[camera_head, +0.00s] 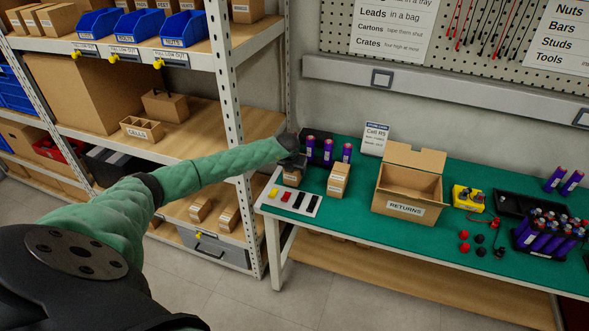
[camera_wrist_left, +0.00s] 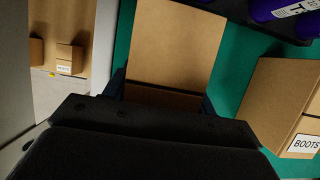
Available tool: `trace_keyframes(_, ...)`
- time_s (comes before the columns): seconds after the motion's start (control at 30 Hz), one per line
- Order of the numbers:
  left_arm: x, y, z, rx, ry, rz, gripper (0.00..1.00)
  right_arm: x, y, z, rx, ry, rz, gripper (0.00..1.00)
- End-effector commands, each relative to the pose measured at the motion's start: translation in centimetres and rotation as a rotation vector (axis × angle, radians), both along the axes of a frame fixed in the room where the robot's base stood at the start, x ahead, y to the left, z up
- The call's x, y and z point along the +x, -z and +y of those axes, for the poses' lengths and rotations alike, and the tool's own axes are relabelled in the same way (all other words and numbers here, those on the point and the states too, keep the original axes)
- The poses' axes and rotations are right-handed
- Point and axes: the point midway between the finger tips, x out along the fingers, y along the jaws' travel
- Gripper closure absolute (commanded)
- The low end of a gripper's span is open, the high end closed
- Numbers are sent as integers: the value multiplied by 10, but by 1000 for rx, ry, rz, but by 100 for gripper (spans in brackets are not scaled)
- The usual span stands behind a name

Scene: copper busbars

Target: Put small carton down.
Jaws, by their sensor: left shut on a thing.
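My left gripper (camera_head: 294,162) is at the left end of the green-topped bench, shut on a small brown carton (camera_head: 292,178). The carton is upright, at or just above the bench top; I cannot tell whether it touches. In the left wrist view the carton's plain top (camera_wrist_left: 178,45) fills the upper middle, between the fingers of my left gripper (camera_wrist_left: 163,90). A second small carton (camera_head: 339,180) stands apart, just to the right; its label reads BOOTS in the left wrist view (camera_wrist_left: 285,105). My right gripper is not in view.
A white strip with coloured pieces (camera_head: 295,202) lies in front of the held carton. Purple cells (camera_head: 327,151) stand behind, near a Cell sign (camera_head: 376,138). An open RETURNS box (camera_head: 410,185) stands farther right. Shelving (camera_head: 228,90) rises left of the bench, across a narrow gap.

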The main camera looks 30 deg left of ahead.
Motion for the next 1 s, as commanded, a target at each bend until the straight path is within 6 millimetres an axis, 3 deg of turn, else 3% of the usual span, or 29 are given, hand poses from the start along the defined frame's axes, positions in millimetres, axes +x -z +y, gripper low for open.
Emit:
trace_keyframes(0.33, 0, 2, 0, 0, 0, 0, 76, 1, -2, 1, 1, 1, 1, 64)
trace_keyframes(0.37, 0, 2, 0, 0, 0, 0, 40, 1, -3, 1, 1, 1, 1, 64)
trace_keyframes(0.47, 0, 2, 0, 0, 0, 1, 22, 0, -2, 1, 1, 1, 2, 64)
trace_keyframes(0.97, -3, -5, -1, 0, 0, 0, 22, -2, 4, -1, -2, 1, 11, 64)
trace_keyframes(1.0, -4, -8, -1, 0, 0, 0, 22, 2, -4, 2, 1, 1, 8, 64)
